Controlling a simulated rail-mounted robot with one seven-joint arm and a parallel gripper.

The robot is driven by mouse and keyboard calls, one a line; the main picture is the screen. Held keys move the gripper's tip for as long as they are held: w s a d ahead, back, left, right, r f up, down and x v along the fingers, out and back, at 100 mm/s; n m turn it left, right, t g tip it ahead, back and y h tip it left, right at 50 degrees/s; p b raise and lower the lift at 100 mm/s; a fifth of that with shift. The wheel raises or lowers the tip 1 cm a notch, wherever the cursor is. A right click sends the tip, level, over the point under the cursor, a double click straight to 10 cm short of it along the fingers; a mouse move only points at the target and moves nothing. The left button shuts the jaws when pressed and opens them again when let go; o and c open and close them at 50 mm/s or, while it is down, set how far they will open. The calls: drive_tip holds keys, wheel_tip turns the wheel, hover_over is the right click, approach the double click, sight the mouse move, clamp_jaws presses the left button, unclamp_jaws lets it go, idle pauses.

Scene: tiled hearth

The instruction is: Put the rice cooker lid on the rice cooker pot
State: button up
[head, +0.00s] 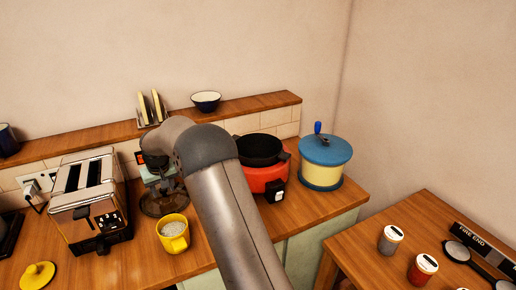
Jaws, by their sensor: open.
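The rice cooker pot (265,177) is red with a dark open inner bowl and a black front panel. It stands on the wooden counter right of my arm, which covers part of its left side. A dark, see-through round thing, apparently the rice cooker lid (154,207), lies on the counter left of my arm. My gripper (163,187) is small in the picture, pointing down at or just above this lid. It is open; its fingertips are hard to make out, and I cannot tell whether they touch the lid.
A yellow mug (173,238) stands close in front of the lid. A toaster (90,205) is to the left, with a yellow lid (38,274) nearby. A blue-topped cream canister (324,174) stands right of the pot. A raised ledge (115,132) runs behind, holding a bowl (206,100).

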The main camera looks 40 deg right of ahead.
idle(0.7)
drive_tip(key=c, duration=0.9)
drive_tip(key=shift+w+r+p+v, duration=0.1)
drive_tip(key=shift+w+p+v, duration=0.2)
drive_tip(key=shift+p+v, duration=0.65)
drive_tip(key=shift+w+r+p+v, duration=0.1)
drive_tip(key=shift+w+p+v, duration=0.25)
drive_tip(key=shift+v, duration=1)
drive_tip(key=shift+w+p+v, duration=0.2)
drive_tip(key=shift+p+v, duration=0.6)
drive_tip(key=shift+v, duration=0.35)
